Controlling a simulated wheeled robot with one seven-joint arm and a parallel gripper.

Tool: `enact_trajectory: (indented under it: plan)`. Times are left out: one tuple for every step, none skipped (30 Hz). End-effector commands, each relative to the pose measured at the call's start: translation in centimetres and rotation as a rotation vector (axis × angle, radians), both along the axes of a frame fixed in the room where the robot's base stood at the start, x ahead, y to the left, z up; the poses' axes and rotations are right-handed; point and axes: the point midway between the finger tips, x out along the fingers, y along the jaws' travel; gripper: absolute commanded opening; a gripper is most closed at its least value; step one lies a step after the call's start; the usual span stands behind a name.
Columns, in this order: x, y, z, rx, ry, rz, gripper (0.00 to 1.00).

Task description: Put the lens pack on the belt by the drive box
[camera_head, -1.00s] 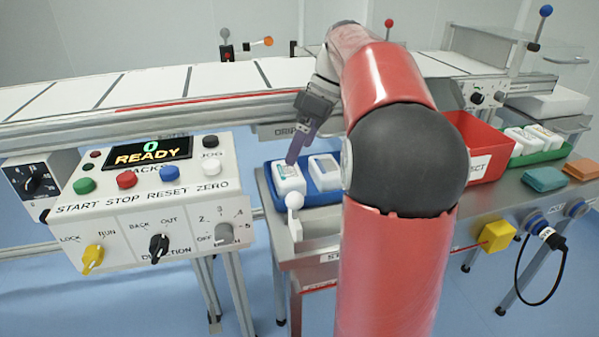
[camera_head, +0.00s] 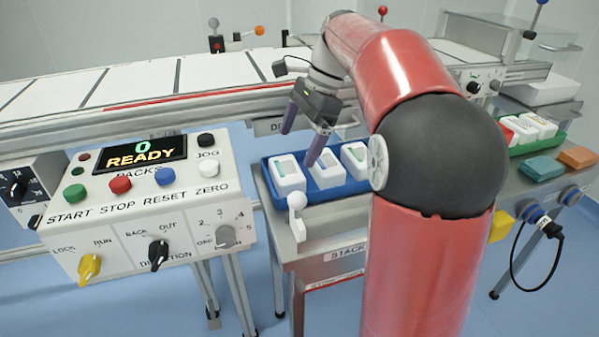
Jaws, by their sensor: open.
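Several white lens packs sit in a blue tray (camera_head: 326,194): a left pack (camera_head: 287,172), a middle pack (camera_head: 326,174) and a right pack (camera_head: 355,156) partly behind my arm. My gripper (camera_head: 299,147) is open and empty, pointing down, its two purple-grey fingers apart. One fingertip appears over the middle pack, the other behind the left pack; I cannot tell the height. The belt (camera_head: 130,86) runs behind the tray, white with dark cross lines. A label starting with "D" (camera_head: 268,127) shows on the belt's side, mostly hidden; I cannot make out the drive box.
A control panel (camera_head: 150,205) reading READY stands at the left. A white-knobbed lever (camera_head: 297,203) stands at the tray's front left. The belt's left stretch is clear.

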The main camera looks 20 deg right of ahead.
Motion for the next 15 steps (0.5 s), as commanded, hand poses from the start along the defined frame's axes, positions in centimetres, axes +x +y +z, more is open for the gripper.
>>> enact_trajectory:
  plan:
    - [0.0,0.3,0.0,0.0,0.019,-0.04,1.0]
    - [0.0,0.4,0.0,0.0,0.027,-0.061,1.0]
    - [0.0,0.5,-0.1,0.0,0.037,-0.081,1.0]
    - [0.0,0.6,-0.2,0.0,0.042,-0.092,1.0]
    - [0.0,0.7,-0.4,0.001,0.045,-0.098,1.0]
    - [0.0,0.8,-0.7,0.001,0.048,-0.102,1.0]
    - [0.0,0.9,-1.0,0.001,0.049,-0.103,1.0]
    - [0.0,1.0,-1.4,0.001,0.049,-0.103,1.0]
    - [0.0,1.2,-1.8,0.001,0.048,-0.103,1.0]
    - [0.0,1.3,-2.1,0.001,0.049,-0.102,1.0]
    - [-0.1,1.5,-2.4,0.001,0.049,-0.102,1.0]
    - [-0.1,1.6,-2.8,0.001,0.048,-0.102,1.0]
    - [-0.1,1.8,-3.1,0.001,0.048,-0.102,1.0]
    - [-0.2,1.9,-3.5,0.001,0.048,-0.101,1.0]
    - [-0.2,2.1,-4.1,0.001,0.048,-0.101,1.0]
